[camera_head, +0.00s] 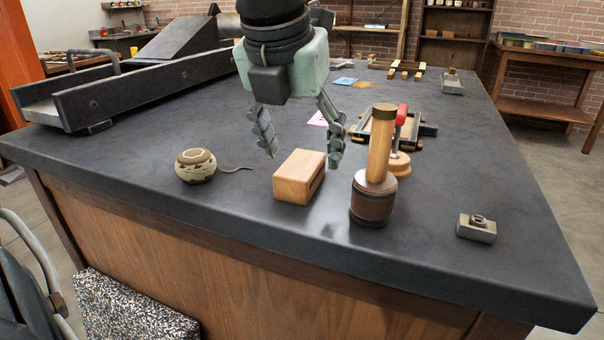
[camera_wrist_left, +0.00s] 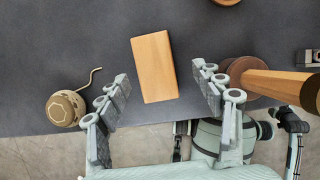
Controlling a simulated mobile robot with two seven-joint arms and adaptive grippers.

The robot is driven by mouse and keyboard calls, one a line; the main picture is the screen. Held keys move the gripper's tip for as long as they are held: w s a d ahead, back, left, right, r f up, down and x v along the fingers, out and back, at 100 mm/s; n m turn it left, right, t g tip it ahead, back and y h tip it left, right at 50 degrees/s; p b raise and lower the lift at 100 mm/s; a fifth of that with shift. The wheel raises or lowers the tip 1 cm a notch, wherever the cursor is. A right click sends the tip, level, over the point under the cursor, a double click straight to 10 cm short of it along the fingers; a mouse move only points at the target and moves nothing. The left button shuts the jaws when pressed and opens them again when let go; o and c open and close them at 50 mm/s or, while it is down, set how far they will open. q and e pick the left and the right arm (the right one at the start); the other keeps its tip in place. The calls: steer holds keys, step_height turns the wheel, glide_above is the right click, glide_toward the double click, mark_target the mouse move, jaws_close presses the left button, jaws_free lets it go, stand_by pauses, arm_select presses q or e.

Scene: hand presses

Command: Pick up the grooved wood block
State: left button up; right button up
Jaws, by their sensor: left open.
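The grooved wood block (camera_head: 297,182) is a light-brown rectangular piece lying on the dark bench top, with a slot in its right side in the head view. It also shows in the left wrist view (camera_wrist_left: 155,67), between and beyond the fingertips. My left gripper (camera_head: 304,148) points down with its fingers spread, close above and behind the block in the head view. Its two fingers also show in the left wrist view (camera_wrist_left: 160,92), one to each side of the block. They appear apart from it, with nothing between them. My right gripper is not seen clearly in either view.
A wooden mallet (camera_head: 376,170) stands upright just right of the block. A ball of twine (camera_head: 196,166) with a loose tail lies to the left. A small metal piece (camera_head: 477,228) sits near the right edge. A long metal press bed (camera_head: 150,85) fills the back left.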

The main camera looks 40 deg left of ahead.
mark_target(301, 163)
arm_select(q)
steer(key=x, duration=0.4)
steer(key=shift+w+a+f+p, duration=0.1)
steer(key=shift+a+f+p, duration=0.1)
steer(key=shift+a+p, duration=0.15)
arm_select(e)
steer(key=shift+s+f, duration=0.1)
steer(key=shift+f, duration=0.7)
arm_select(q)
steer(key=c, duration=1.2)
steer(key=shift+c, duration=0.6)
steer(key=shift+r, duration=0.15)
